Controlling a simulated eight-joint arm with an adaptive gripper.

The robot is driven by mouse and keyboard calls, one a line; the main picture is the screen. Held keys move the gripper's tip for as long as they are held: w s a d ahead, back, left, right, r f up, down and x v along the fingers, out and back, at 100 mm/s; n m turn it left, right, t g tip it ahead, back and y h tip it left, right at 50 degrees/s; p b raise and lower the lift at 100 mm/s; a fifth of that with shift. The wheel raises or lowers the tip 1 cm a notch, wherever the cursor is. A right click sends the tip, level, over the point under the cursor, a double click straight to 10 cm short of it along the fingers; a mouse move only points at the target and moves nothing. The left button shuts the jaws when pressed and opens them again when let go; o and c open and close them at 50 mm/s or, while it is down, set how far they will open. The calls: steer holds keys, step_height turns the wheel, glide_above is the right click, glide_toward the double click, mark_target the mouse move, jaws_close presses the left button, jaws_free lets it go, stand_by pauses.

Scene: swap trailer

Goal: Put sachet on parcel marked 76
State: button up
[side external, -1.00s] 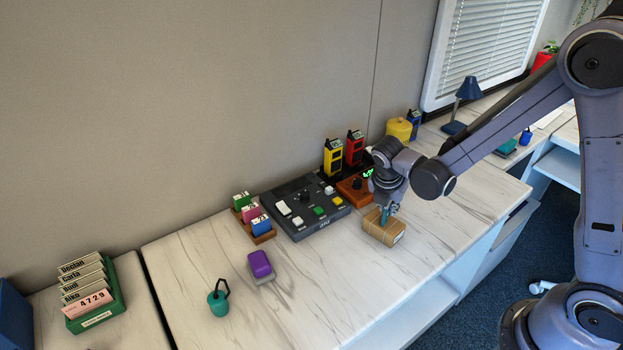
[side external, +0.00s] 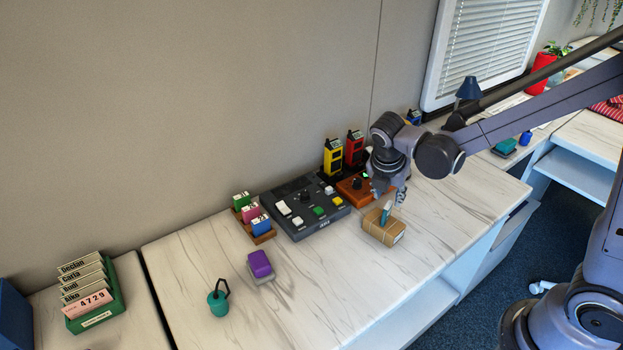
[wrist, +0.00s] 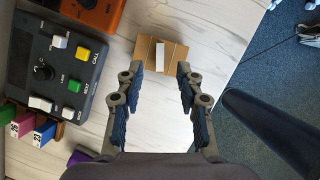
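The brown cardboard parcel (side external: 378,231) sits on the white marbled desk near its front edge. Its marking is too small to read. A small teal piece with a pale top, apparently the sachet (side external: 386,213), rests on the parcel's top and looks upright or tilted. In the wrist view the parcel (wrist: 144,50) lies ahead of the fingers, with a narrow white shape (wrist: 160,57) on it, likely the same piece seen from above. My gripper (wrist: 155,75) is open, with nothing between its fingers. In the side view my gripper (side external: 391,193) is just above the parcel.
A dark control panel (side external: 309,226) with buttons and an orange box (side external: 352,187) stand behind the parcel. Yellow (side external: 333,158) and red (side external: 355,150) handheld units stand by the wall. A purple block (side external: 260,264) and teal weight (side external: 218,302) are left.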

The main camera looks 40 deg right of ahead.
steer(key=s+a+r+m+t+y, duration=0.1)
steer(key=s+r+m, duration=0.3)
steer(key=m, duration=0.7)
steer(key=s+a+r+m+t+y, duration=0.2)
steer(key=s+r+m+t+y, duration=0.1)
steer(key=m, duration=0.8)
steer(key=s+r+t, duration=0.1)
steer(key=s+r, duration=0.1)
steer(key=s, duration=0.1)
steer(key=shift+s+r, duration=0.2)
steer(key=shift+s, duration=0.15)
